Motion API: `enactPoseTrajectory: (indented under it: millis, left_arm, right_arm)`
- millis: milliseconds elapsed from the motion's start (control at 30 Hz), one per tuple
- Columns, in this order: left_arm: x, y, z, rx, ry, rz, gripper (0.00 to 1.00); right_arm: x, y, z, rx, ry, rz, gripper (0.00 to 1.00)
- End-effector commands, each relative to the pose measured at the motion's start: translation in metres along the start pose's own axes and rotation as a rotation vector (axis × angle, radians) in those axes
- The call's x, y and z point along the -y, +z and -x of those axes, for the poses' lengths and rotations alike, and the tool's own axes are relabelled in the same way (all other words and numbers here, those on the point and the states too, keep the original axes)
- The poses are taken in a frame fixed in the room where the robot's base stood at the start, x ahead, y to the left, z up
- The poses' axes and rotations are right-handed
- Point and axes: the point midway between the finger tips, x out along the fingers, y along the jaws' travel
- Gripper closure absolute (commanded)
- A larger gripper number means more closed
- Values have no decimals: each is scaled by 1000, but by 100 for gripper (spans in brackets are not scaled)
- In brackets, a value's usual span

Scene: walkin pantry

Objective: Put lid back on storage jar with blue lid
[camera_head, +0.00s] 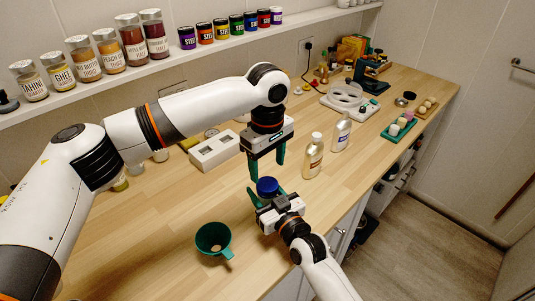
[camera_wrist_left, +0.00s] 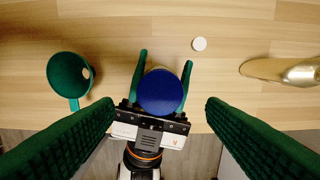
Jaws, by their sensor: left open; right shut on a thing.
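A round blue lid (camera_head: 267,185) is between the green fingers of my right gripper (camera_head: 265,194), near the counter's front edge. The right gripper is shut on the lidded thing; any jar body below is mostly hidden, so I cannot tell how the lid sits. In the left wrist view the lid (camera_wrist_left: 161,92) fills the gap between the right fingers. My left gripper (camera_head: 266,170) is open, empty and pointing down, just above and behind the lid. Its two green fingers straddle the lid in the left wrist view, well apart from it.
A green funnel (camera_head: 213,239) stands to the left near the front edge. Two bottles (camera_head: 313,156) (camera_head: 341,133) stand to the right. A white block with openings (camera_head: 214,150) is behind. A small white disc (camera_wrist_left: 199,44) lies on the counter. Spice jars line the shelf.

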Motion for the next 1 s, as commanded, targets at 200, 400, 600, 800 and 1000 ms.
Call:
enactPoseTrajectory:
  millis: [200,400,600,800,1000]
  left_arm:
    - [0,0,-35,0,1,1,35]
    - [0,0,-52,1,0,1,35]
    - [0,0,-54,1,0,1,35]
    - [0,0,-54,0,0,1,46]
    - [0,0,-54,0,0,1,79]
  right_arm:
    - [0,-1,0,-2,0,-1,100]
    - [0,-1,0,-2,0,-1,100]
    - [0,-1,0,-2,0,-1,100]
    - [0,-1,0,-1,0,-1,100]
    - [0,-1,0,-1,0,-1,100]
